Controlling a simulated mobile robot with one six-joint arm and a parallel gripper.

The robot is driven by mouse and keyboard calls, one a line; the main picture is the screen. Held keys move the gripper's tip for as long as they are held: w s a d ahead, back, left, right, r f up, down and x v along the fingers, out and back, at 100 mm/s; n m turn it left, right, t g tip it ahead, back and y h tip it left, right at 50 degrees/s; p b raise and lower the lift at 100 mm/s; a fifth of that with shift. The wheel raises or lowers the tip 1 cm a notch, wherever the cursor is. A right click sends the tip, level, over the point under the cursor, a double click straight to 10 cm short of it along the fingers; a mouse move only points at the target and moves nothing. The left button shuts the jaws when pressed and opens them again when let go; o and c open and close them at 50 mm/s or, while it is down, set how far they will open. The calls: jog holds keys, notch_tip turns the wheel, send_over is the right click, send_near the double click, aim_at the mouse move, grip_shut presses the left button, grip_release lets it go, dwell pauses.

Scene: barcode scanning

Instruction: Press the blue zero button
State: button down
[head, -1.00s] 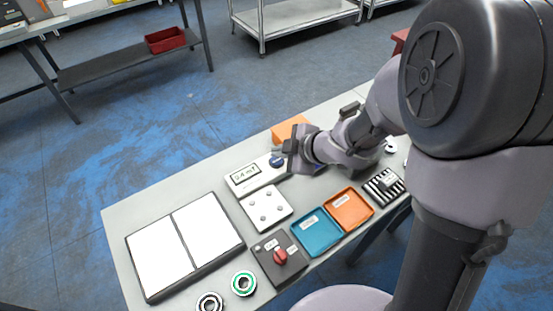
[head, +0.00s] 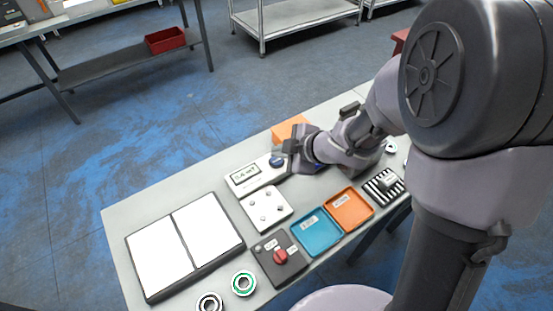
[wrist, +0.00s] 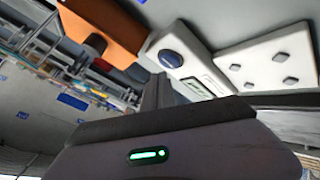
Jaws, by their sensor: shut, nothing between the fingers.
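The blue zero button (head: 277,161) is a round knob at the right end of a white device with a small display (head: 245,174). The button also shows in the wrist view (wrist: 171,58), with the display (wrist: 197,88) beside it. My gripper (head: 290,148) is shut and empty. It is close to the button, just right of and above it in the head view. In the wrist view, my dark fingers (wrist: 157,92) point up toward the device, and a gap to the button seems to show. The head view does not show the exact height of the fingertips.
An orange block (head: 289,128) stands behind my gripper. A white plate with several studs (head: 266,219) lies in front of the device. A blue tray (head: 316,238), an orange tray (head: 349,213) and a dark box with a red knob (head: 265,270) are nearer the front edge.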

aim_at(279, 162)
jog(key=shift+f, duration=0.1)
jog(key=shift+f, duration=0.3)
jog(key=shift+f+b, duration=0.5)
jog(key=shift+b, duration=0.1)
dwell(0.4)
jog(key=shift+r, duration=0.15)
jog(key=shift+r+p, duration=0.8)
jog(key=shift+p, duration=0.2)
notch_tip(279, 162, up, 5)
jog(key=p, duration=0.5)
jog(key=shift+r, duration=0.1)
